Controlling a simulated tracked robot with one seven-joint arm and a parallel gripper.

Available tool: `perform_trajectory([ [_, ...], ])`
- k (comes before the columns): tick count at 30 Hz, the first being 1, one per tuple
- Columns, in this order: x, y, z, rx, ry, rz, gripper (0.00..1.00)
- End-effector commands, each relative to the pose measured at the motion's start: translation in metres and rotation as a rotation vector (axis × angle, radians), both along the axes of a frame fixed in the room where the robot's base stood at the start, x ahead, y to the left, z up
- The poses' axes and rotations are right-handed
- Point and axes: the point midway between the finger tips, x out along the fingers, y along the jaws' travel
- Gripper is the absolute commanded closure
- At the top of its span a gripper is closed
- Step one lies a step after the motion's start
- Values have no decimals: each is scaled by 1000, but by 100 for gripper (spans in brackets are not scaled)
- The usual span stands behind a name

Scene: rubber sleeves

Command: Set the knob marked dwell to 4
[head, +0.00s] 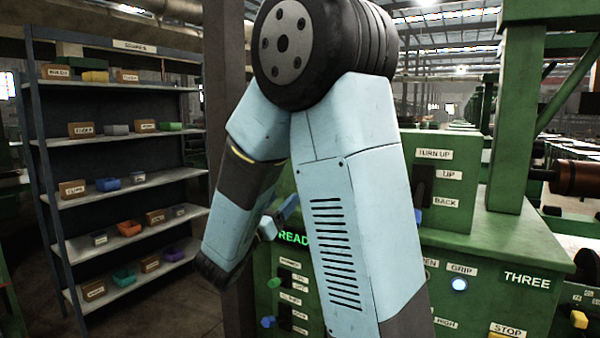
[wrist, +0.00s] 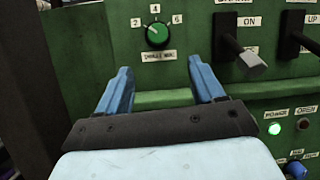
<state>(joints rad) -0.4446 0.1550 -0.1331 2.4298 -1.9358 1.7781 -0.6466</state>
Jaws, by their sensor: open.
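The dwell knob (wrist: 157,34) is a round green dial on the green panel in the wrist view. The numbers 2, 4 and 6 run over its top from left to right. A label (wrist: 159,56) below it seems to read dwell min. A small pale mark shows on its upper left; I cannot tell exactly which number it points to. My gripper (wrist: 160,71) has two blue fingers spread apart with nothing between them, below the knob in the picture. In the head view my gripper (head: 277,217) is partly hidden by my arm, and I cannot make out the knob.
A lever switch (wrist: 238,57) marked on sticks out right of the knob, with another lever (wrist: 300,38) beyond it. In the head view, shelves (head: 120,135) with labelled bins stand left and a dark post (head: 226,120) stands near my arm.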

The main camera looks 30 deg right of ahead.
Motion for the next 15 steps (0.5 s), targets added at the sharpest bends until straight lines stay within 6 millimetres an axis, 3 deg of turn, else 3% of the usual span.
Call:
perform_trajectory([
  [5,8,-4,6,-5,-2,15,32],
  [15,36,-47,29,-4,-2,21,32],
])
